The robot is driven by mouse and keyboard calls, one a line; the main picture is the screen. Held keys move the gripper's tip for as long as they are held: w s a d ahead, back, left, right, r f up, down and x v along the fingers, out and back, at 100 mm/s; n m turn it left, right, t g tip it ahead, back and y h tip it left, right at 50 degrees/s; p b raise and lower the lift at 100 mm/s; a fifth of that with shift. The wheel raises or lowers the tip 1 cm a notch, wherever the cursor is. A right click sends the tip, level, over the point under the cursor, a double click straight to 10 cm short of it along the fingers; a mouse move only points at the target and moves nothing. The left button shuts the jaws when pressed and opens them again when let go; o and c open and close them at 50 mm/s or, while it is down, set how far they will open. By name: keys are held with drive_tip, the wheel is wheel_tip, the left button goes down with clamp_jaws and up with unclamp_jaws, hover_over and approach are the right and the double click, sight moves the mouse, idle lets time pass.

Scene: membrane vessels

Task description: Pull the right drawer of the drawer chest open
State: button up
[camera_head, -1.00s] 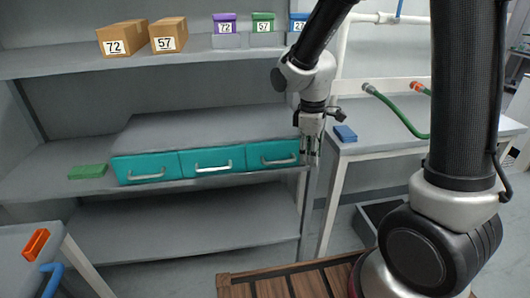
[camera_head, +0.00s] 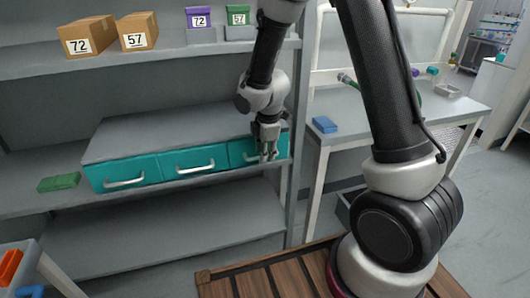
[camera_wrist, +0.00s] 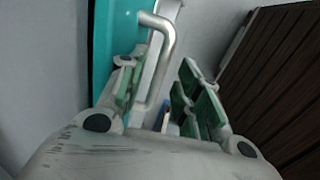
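The drawer chest (camera_head: 165,133) has a grey top and three teal drawers with silver bar handles. It stands on the middle shelf. The right drawer (camera_head: 238,152) looks shut, level with the others; my gripper partly hides its front and handle. My gripper (camera_head: 267,155) is in front of its right part, pointing down. In the wrist view, my gripper (camera_wrist: 160,88) is open, with green pads on both fingers. The right drawer's bar handle (camera_wrist: 168,48) reaches down between the fingers, nearer the left one. I cannot tell whether they touch.
A shelf post (camera_head: 298,120) stands just right of the chest. A table (camera_head: 350,132) with a blue block (camera_head: 325,124) is right of it. A green block (camera_head: 59,182) lies left of the chest. Boxes stand on the upper shelf (camera_head: 120,66). The lower shelf (camera_head: 165,235) is bare.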

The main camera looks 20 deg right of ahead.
drive_tip(key=shift+f, duration=0.25)
drive_tip(key=shift+c, duration=0.2)
clamp_jaws()
